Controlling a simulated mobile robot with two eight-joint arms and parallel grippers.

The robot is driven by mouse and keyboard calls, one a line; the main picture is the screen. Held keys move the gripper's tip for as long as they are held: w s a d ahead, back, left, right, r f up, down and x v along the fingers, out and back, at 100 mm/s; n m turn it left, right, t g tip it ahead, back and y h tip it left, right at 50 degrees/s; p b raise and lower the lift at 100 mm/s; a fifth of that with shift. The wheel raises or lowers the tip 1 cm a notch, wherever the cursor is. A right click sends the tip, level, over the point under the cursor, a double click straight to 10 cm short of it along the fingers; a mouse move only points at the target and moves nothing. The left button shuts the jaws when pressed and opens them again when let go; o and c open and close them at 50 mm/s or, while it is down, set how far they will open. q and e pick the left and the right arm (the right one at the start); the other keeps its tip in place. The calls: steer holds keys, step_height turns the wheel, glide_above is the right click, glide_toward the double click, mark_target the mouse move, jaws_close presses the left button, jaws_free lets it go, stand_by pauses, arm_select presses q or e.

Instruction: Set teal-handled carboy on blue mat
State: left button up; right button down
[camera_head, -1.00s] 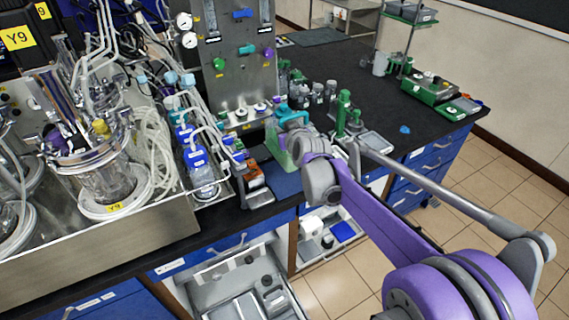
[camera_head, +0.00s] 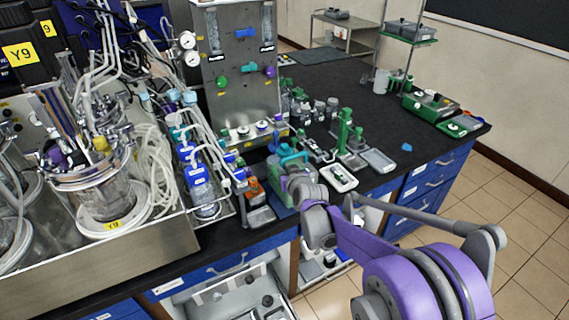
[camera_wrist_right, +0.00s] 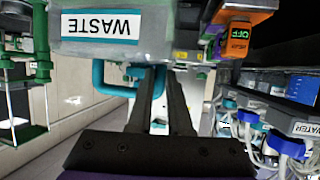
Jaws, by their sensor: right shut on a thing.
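The carboy (camera_head: 281,181) has a translucent greenish body and a teal handle (camera_head: 289,155). It stands over the blue mat (camera_head: 280,211) near the bench's front edge and hides most of it. Whether its base touches the mat cannot be told. My right gripper (camera_head: 299,184) reaches it from the front right. In the right wrist view, the fingers (camera_wrist_right: 158,95) are shut on the teal handle (camera_wrist_right: 148,76), and the carboy (camera_wrist_right: 75,48) shows an upside-down WASTE label. My left gripper is not in view.
An orange-and-grey device (camera_head: 257,205) stands close left of the carboy. Blue-capped bottles (camera_head: 200,185) are farther left, beside the bioreactor tray (camera_head: 150,250). A green stand (camera_head: 344,132) and a white tray (camera_head: 341,178) are at right.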

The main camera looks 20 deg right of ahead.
steer(key=shift+f, duration=0.3)
steer(key=c, duration=0.8)
jaws_free()
steer(key=shift+c, duration=0.2)
steer(key=shift+s, duration=0.1)
steer(key=d+v, duration=0.1)
steer(key=v, duration=1.1)
steer(key=s+a+f+g, duration=0.2)
steer(key=s+f, duration=0.1)
steer(key=s, duration=0.5)
steer(key=s+a+f+g, duration=0.3)
steer(key=s, duration=0.6)
steer(key=s+a+f+g+y, duration=0.1)
steer(key=s+a+f+g, duration=0.2)
steer(key=s, duration=0.6)
steer(key=shift+s+f+n, duration=0.25)
steer(key=shift+f+n, duration=0.05)
steer(key=shift+f, duration=0.15)
